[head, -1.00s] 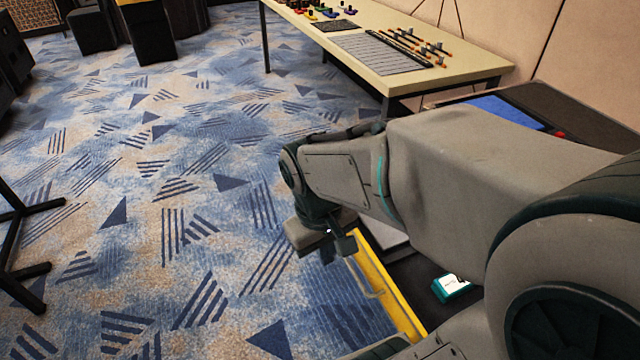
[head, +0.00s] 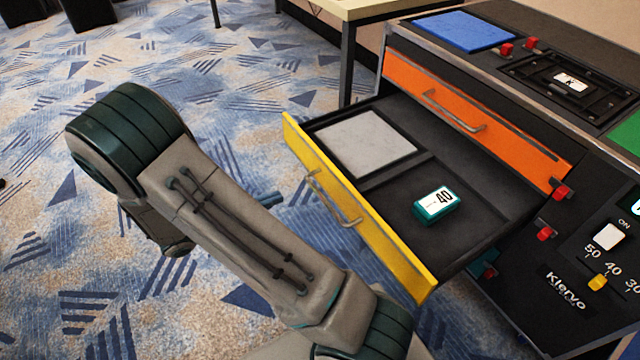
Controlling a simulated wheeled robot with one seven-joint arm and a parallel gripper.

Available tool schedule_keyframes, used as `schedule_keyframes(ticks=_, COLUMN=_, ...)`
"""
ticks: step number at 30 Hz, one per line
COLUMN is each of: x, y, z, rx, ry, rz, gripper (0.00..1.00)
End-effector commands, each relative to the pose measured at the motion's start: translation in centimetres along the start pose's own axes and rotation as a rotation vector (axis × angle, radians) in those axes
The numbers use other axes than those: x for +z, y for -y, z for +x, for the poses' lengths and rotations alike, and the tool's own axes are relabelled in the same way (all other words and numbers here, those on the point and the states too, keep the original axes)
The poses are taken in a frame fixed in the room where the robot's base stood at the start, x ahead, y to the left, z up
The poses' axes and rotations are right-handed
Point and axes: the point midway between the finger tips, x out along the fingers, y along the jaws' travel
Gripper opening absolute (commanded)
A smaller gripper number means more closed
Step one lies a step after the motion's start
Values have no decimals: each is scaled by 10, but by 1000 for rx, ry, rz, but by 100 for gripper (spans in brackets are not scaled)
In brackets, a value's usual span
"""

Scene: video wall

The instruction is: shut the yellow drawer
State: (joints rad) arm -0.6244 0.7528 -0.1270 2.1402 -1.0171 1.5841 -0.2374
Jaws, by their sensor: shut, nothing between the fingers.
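The yellow drawer (head: 360,215) stands pulled out from the black cabinet, with its metal handle (head: 335,198) on the front. Inside it are a pale flat panel (head: 362,143) and a small teal and white box marked 40 (head: 436,204). My arm is folded in front of the drawer at the left.
An orange drawer (head: 470,115) above is closed. The black cabinet top (head: 500,60) carries a blue panel (head: 464,32) and red knobs. A table (head: 365,10) stands behind. Patterned carpet (head: 240,90) is open at the left.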

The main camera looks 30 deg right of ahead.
Motion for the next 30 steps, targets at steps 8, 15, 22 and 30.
schedule_keyframes(ticks=8, x=-9, y=-7, z=9, rx=42, ry=48, rz=-24, gripper=0)
schedule_keyframes(ticks=15, x=-9, y=-8, z=58, rx=38, ry=45, rz=-24, gripper=0)
schedule_keyframes(ticks=22, x=-7, y=-9, z=104, rx=37, ry=44, rz=-22, gripper=0)
schedule_keyframes(ticks=30, x=-4, y=-12, z=132, rx=42, ry=44, rz=-24, gripper=0)
